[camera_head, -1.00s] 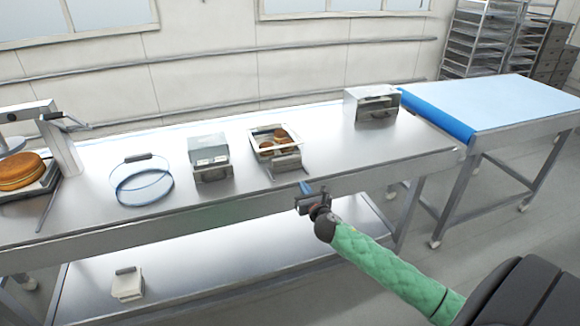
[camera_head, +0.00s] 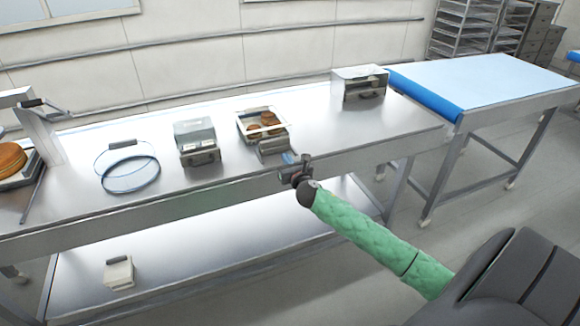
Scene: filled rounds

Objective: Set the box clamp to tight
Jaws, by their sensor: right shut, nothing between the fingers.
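An open, clear-walled box (camera_head: 243,127) with brown filled rounds (camera_head: 267,119) in it stands near the middle of the steel table. A grey metal piece (camera_head: 271,149), which looks like the box clamp, is at its front right. Its exact setting is too small to read. My right gripper (camera_head: 289,158) is shut and empty, its blue fingertips at the right end of that grey piece. I cannot tell whether they touch it. The gripper hides part of the table's front edge there. My left gripper is not in view.
Another metal box (camera_head: 359,84) stands at the back right. A metal stand (camera_head: 40,135) is at far left. A blue-topped table (camera_head: 490,85) adjoins on the right.

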